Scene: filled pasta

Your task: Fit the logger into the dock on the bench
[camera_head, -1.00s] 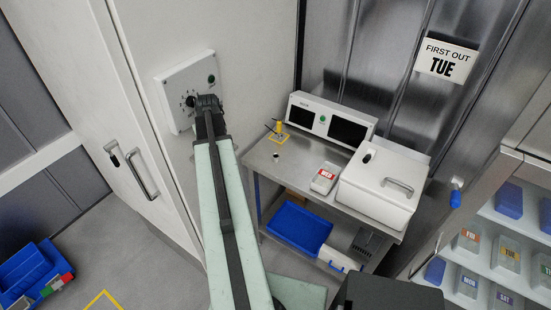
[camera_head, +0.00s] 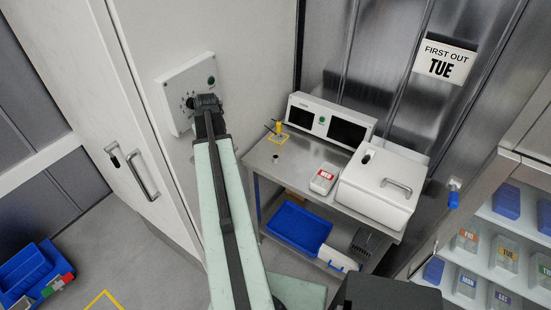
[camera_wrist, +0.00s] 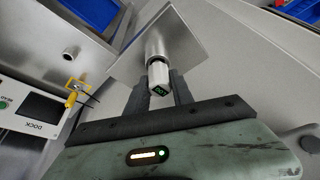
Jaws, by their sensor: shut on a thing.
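My gripper (camera_head: 198,101) appears in front of a white wall panel in the head view. In the wrist view its dark fingers (camera_wrist: 160,95) are shut on a white, capped piece with a small dark-green display, which looks like the logger (camera_wrist: 157,76). A metal collar and a square grey plate show beyond it; I cannot tell whether they touch it. On the bench (camera_head: 262,166), a unit with two dark screens (camera_head: 330,122) carries the label DOCK in the wrist view (camera_wrist: 40,125). A round metal-rimmed socket (camera_head: 276,156) sits in the bench top, also in the wrist view (camera_wrist: 68,55).
A yellow post (camera_head: 279,128) with dark rods stands in a yellow square on the bench. A red-labelled tub (camera_head: 323,180) and a white lidded box (camera_head: 378,192) stand to its right. Blue bins (camera_head: 35,275) are on the floor at left; shelves are at right.

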